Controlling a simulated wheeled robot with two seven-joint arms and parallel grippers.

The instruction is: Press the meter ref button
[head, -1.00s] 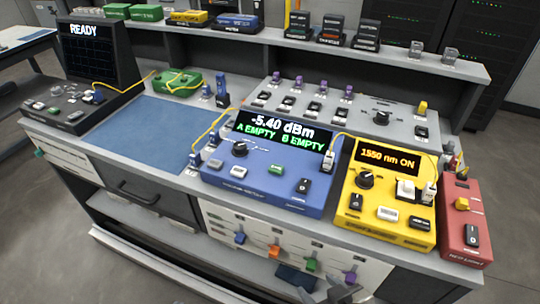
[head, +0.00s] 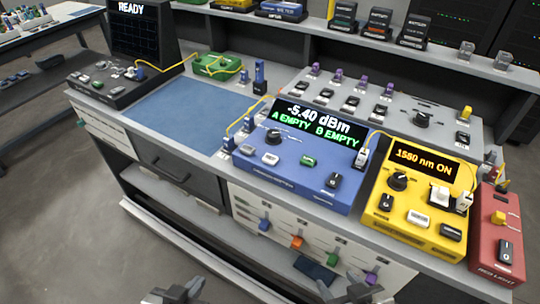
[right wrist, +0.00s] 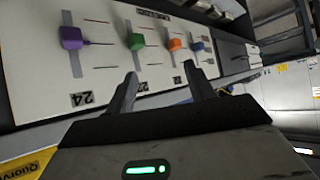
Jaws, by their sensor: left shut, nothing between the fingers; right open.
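The blue meter (head: 290,183) stands on the bench, its screen (head: 315,130) showing "-5.40 dBm" and "A EMPTY B EMPTY". The button labels are too small to read, so I cannot tell which is ref. My left gripper (head: 175,294) is shut and empty at the bottom edge, well below the meter. My right gripper (head: 345,293) is open and empty at the bottom; its spread fingers (right wrist: 162,88) show in the right wrist view.
A blue mat (head: 190,108) lies left. The bench's front panel (head: 245,215) carries coloured sliders, including a purple one (right wrist: 71,38). Yellow fibres loop beside the meter.

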